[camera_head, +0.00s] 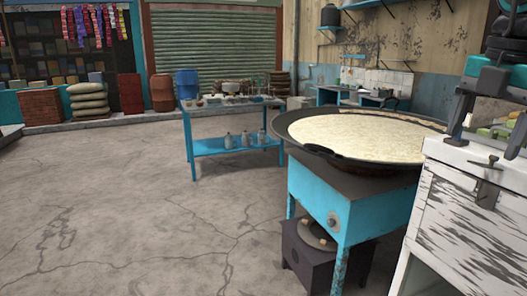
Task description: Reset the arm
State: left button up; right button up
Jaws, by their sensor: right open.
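My right gripper (488,126) is at the right edge of the head view, with its dark fingers spread apart and pointing down. It is over the top of a white, worn cabinet (465,215), and nothing shows held between the fingers. Part of my right arm is cut off by the picture's edge. My left gripper is not in view. A wide dark pan (345,160) full of pale, creamy milk (365,135) sits left of the gripper, on a blue stand (335,205).
A burner (318,236) is under the stand. A blue table (235,147) with bottles and small items stands farther back. Sacks (88,101) and barrels (187,84) line the back wall. The cracked floor (110,215) at left is clear.

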jog(key=s+f+m+t+y, duration=0.1)
jog(key=f+m+t+y, duration=0.25)
jog(key=f, duration=0.75)
jog(key=s+f+m+t+y+p, duration=0.1)
jog(key=f+m+t+y, duration=0.3)
jog(key=f, duration=0.7)
jog(key=s+f+m+t, duration=0.2)
jog(key=f+t, duration=0.3)
jog(key=f, duration=0.6)
jog(key=s+a+f+m+g+h, duration=0.1)
jog(key=s+a+f+m+h, duration=0.1)
jog(key=s+a+f+m, duration=0.3)
jog(key=s+a+f+m+g+h, duration=0.2)
jog(key=s+a+f+m, duration=0.3)
jog(key=a+f, duration=0.6)
jog(key=a+h, duration=0.1)
jog(key=a, duration=0.3)
jog(key=shift+a+p, duration=0.2)
jog(key=shift+p, duration=0.2)
